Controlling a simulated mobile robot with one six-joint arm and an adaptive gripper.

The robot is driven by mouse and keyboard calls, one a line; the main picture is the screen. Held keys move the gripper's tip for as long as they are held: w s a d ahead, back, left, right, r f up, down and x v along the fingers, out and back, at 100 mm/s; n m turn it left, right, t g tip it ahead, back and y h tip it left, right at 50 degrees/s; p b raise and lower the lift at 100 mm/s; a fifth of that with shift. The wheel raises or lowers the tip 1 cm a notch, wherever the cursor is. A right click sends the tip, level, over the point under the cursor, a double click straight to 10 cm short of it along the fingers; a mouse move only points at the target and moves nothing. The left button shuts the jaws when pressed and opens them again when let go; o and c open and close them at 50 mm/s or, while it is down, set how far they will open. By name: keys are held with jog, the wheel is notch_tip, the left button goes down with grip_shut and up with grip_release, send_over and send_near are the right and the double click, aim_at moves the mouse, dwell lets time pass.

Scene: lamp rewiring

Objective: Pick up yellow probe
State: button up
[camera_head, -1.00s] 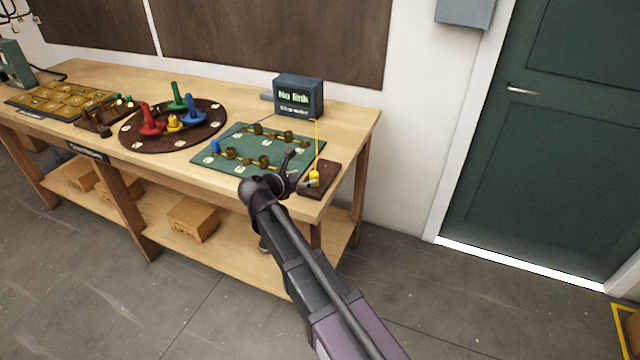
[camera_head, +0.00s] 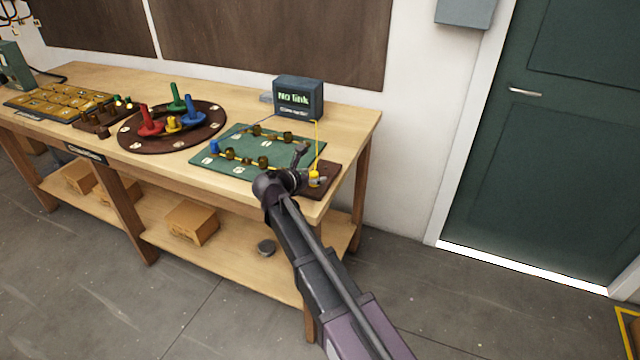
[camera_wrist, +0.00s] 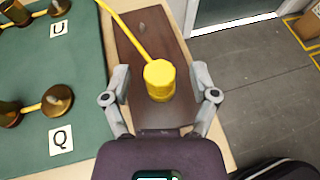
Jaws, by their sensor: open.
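The yellow probe (camera_head: 314,178) stands on a small brown wooden block (camera_head: 329,188) at the right front corner of the workbench. A yellow lead runs up from it to the small dark meter (camera_head: 298,98), whose screen reads "No link". In the wrist view the yellow probe (camera_wrist: 159,80) lies between the fingers of my open gripper (camera_wrist: 160,94), one finger on each side, with gaps visible. In the head view my gripper (camera_head: 303,165) is just left of the probe. Whether the fingers are at the probe's height is hard to tell.
A green board (camera_head: 240,168) with brass posts, labels and a blue probe (camera_head: 214,147) lies left of the block. Farther left is a round brown board (camera_head: 130,140) with coloured pegs. The bench edge and open floor are to the right.

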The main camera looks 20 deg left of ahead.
jog(key=shift+w, duration=0.15)
dwell(0.4)
jog(key=shift+d, duration=0.1)
grip_shut()
